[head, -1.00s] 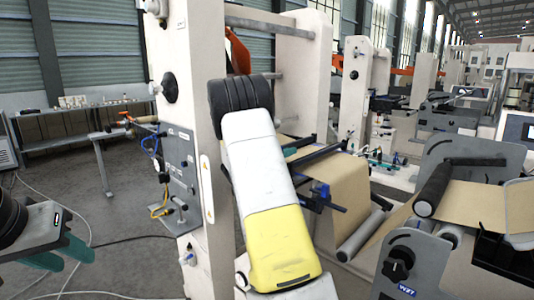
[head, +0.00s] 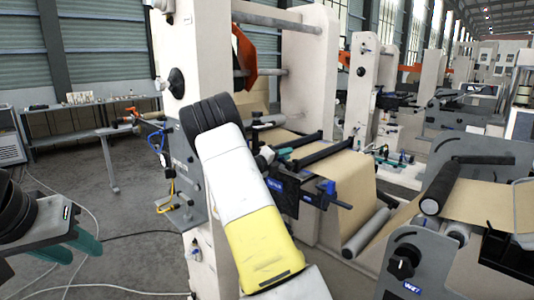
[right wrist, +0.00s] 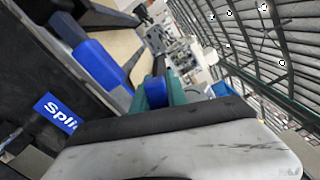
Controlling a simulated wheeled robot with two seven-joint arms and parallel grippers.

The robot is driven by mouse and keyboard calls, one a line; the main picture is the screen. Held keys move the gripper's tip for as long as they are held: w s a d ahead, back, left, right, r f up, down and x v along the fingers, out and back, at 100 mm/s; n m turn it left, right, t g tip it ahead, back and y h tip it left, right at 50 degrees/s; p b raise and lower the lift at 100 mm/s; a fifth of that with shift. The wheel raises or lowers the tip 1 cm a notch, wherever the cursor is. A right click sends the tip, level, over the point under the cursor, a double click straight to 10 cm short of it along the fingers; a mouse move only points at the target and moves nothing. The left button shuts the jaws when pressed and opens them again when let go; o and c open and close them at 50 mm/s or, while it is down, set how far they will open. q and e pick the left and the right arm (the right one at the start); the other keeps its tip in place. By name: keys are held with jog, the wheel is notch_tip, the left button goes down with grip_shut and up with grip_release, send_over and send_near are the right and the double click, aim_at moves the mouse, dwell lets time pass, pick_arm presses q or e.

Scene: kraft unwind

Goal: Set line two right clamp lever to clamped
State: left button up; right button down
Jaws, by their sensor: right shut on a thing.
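My right gripper (head: 283,153) is at the splice unit, with its teal fingers partly hidden behind my wrist in the head view. In the right wrist view the fingers (right wrist: 160,95) are shut on a small blue lever end (right wrist: 155,91). I take it for a clamp lever; its angle cannot be told. A second blue handle (right wrist: 97,62) is to its left in that view, apart from the fingers. A blue handle (head: 327,187) also shows at the near end of the unit in the head view. My left gripper (head: 70,247) is open and empty at the lower left.
A dark bar with a blue splice label (right wrist: 55,112) is close beside the right gripper. Brown paper web (head: 350,190) runs over the unit and down to a grey roller (head: 365,232). A white machine column (head: 205,70) stands left of my right arm. Open floor is at left.

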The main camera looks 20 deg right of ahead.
jog(key=shift+w+a+f+n, duration=0.15)
jog(key=shift+f+n, duration=0.4)
jog(key=shift+n, duration=0.55)
jog(key=shift+w+f+n, duration=0.1)
jog(key=shift+f+n, duration=0.45)
jog(key=shift+n, duration=0.55)
jog(key=shift+f, duration=0.1)
jog(key=c, duration=1.3)
grip_release()
